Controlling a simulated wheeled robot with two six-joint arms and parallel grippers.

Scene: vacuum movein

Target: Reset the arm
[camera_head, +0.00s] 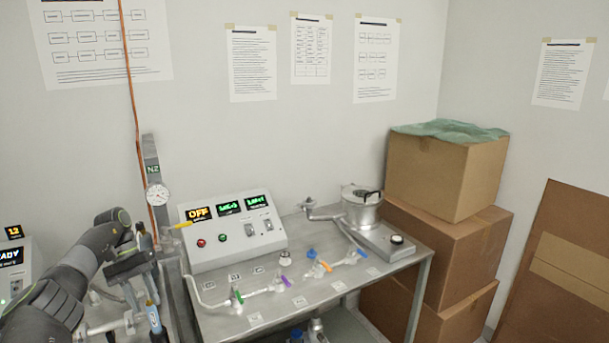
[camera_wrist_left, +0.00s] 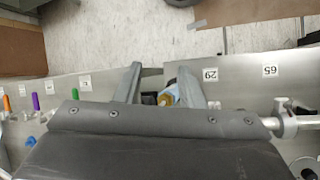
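My left arm comes in from the left in the head view. Its gripper (camera_head: 141,292) points down over the left end of the bench, just left of the control box. In the left wrist view the two grey fingers (camera_wrist_left: 160,85) stand apart. A yellow-brown fitting (camera_wrist_left: 166,100) and something pale blue show between or below them; I see nothing clearly gripped. A blue labelled piece (camera_head: 156,325) is close by the fingertips in the head view; contact cannot be told. My right arm is not in view.
A control box (camera_head: 232,231) reading OFF stands on the metal table (camera_head: 345,290) with coloured-handled valves (camera_head: 285,281) and a metal pot (camera_head: 361,209). Cardboard boxes (camera_head: 440,178) are stacked at right.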

